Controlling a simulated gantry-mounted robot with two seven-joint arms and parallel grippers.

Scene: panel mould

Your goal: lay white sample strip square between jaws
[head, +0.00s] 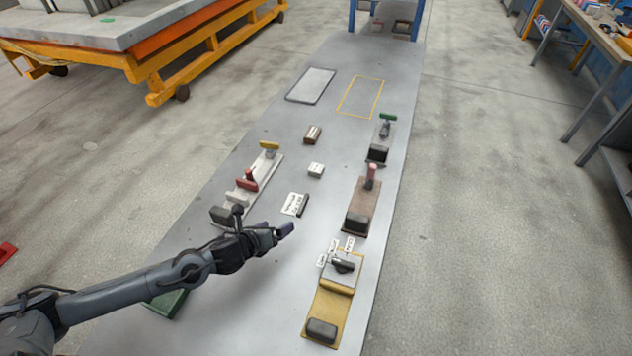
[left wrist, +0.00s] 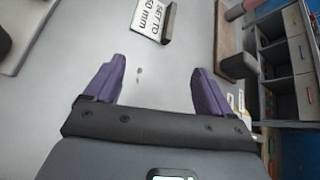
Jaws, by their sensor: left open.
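My left gripper (head: 284,230) hangs over the grey bench, below the "SET TO 50 mm" card. In the left wrist view its purple fingers (left wrist: 157,66) stand wide apart with only bare bench between them. A long clamp fixture (head: 248,184) with a yellow handle and red part lies at the left edge; a pale piece (head: 237,198) sits on it, but I cannot tell whether it is the sample strip. A small white block (head: 316,170) lies mid-bench, apart from my gripper. No strip is clearly identifiable. My right gripper is out of view.
The card (head: 291,204) with a dark bar lies ahead; it also shows in the left wrist view (left wrist: 148,18). Along the right are a brown fixture (head: 357,204), a green-handled one (head: 382,138) and a gold one (head: 322,305). A yellow outline (head: 345,112) marks empty bench.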

